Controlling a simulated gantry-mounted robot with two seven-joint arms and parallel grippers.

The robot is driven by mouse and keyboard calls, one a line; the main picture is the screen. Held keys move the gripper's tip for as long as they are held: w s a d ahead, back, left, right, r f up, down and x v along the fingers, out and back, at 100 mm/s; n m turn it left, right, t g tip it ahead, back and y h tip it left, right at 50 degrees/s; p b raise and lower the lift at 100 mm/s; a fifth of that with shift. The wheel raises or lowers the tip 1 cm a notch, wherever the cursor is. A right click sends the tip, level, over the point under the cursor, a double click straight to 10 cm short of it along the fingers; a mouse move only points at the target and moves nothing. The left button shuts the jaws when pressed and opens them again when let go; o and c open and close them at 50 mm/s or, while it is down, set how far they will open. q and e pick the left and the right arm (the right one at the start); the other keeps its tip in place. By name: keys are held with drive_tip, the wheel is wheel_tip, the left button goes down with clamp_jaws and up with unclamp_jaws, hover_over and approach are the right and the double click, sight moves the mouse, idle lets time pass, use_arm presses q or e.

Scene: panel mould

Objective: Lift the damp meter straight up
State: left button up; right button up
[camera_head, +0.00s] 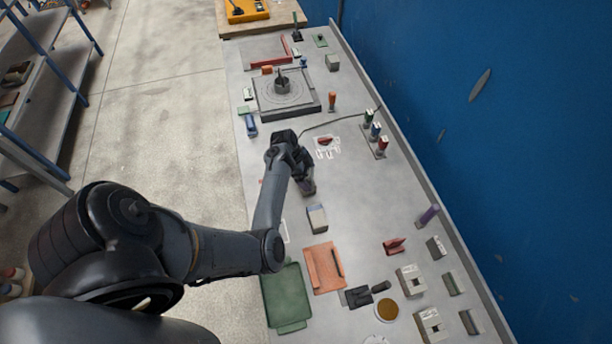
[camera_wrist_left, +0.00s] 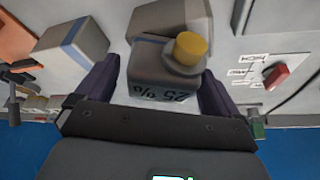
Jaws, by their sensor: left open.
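The damp meter (camera_wrist_left: 160,88) is a grey block with a "25%" marking and a yellow knob, seen in the left wrist view. My left gripper (camera_wrist_left: 158,80) is open, with one dark finger on each side of the meter. A gap shows between the fingers and the meter's sides; I cannot tell whether either finger touches it. In the head view my left gripper (camera_head: 307,184) is low over the middle of the bench and mostly hides the meter. My right gripper is not in view.
A grey block with a blue stripe (camera_head: 317,218) stands close beside the gripper. A red switch (camera_head: 325,141) is on the other side.

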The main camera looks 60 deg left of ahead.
use_arm(q)
drive_tip(key=shift+w+f, duration=0.1)
drive_tip(key=shift+f, duration=0.1)
drive_tip(key=shift+c, duration=0.4)
drive_tip(key=c, duration=1.2)
drive_tip(key=shift+c, duration=0.2)
drive_tip(key=shift+r, duration=0.2)
